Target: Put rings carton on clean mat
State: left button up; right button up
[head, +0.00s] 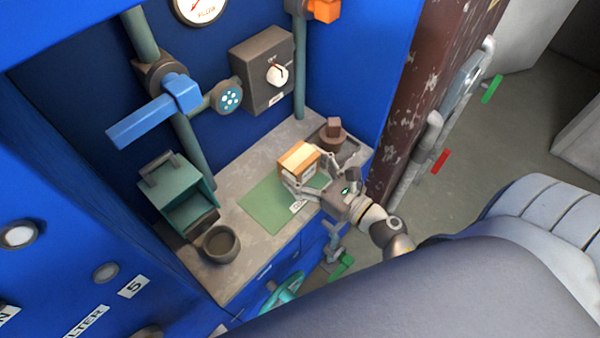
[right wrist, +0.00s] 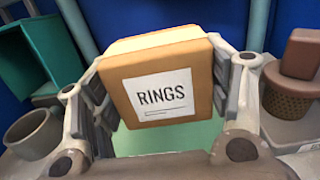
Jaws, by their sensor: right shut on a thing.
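The rings carton (head: 299,161) is a small orange-tan box with a pale top, and its white RINGS label faces the camera in the right wrist view (right wrist: 160,85). My right gripper (head: 302,180) is shut on the carton, with one finger on each side. The clean mat (head: 262,204) is a flat green sheet on the grey counter with a small label at its front edge. The carton is over the mat's far right part; I cannot tell whether its underside touches the mat. The mat also shows below the carton in the right wrist view (right wrist: 170,139). My left gripper is not in view.
A teal open box (head: 180,190) and a dark round cup (head: 219,243) stand left of the mat. A brown lidded pot (head: 333,137) stands on a tray at the back right. A blue-handled valve (head: 155,110) and a knob box (head: 264,70) are on the wall behind.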

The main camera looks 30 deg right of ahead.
jog(key=w+f, duration=0.2)
jog(key=shift+w+f, duration=0.15)
jog(key=shift+f, duration=0.15)
jog(key=shift+f+b, duration=0.45)
jog(key=shift+f, duration=1.15)
jog(key=shift+f, duration=0.1)
jog(key=o, duration=1)
jog(key=shift+o, duration=0.2)
